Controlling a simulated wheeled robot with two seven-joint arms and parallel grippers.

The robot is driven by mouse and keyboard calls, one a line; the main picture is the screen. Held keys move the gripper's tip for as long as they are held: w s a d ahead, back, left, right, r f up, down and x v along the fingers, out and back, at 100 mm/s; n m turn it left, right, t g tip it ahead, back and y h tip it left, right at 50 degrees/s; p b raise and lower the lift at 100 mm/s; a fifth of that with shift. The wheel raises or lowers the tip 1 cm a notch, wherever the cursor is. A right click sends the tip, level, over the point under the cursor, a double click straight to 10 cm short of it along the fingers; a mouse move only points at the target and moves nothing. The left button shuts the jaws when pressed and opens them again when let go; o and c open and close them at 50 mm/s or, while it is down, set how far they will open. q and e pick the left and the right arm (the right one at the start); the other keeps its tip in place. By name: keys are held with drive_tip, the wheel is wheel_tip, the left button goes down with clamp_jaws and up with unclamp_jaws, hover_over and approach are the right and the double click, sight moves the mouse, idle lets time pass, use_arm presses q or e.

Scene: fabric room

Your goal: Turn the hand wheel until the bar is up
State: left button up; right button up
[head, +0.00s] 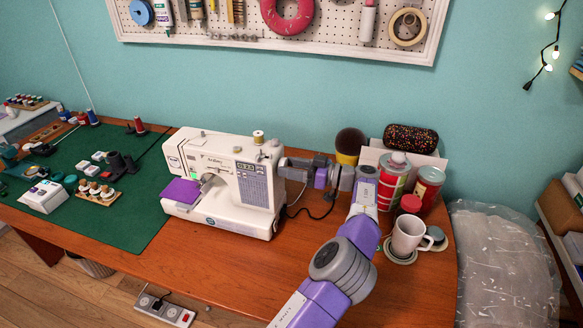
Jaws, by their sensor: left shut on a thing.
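A white sewing machine (222,180) stands on the wooden table, with its head end to the left and its hand-wheel end to the right. My left gripper (286,167) reaches in from the right and is shut at that end, on the hand wheel. The wheel itself is mostly hidden by the fingers. The bar under the machine's head (207,181) is too small to make out, so I cannot tell its height. A purple cloth (181,191) lies on the machine's bed below it. My right gripper is not in view.
A green mat (125,224) with sewing items covers the left. The table's front middle is clear.

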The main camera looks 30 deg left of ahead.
use_arm(q)
drive_tip(key=o, duration=1.1)
drive_tip(key=shift+c, duration=0.2)
drive_tip(key=shift+d, duration=0.1)
drive_tip(key=p+v, duration=0.2)
drive_tip(key=v, duration=0.5)
drive_tip(key=shift+d+p, duration=0.2)
drive_tip(key=shift+p, duration=0.2)
drive_tip(key=shift+w, duration=0.1)
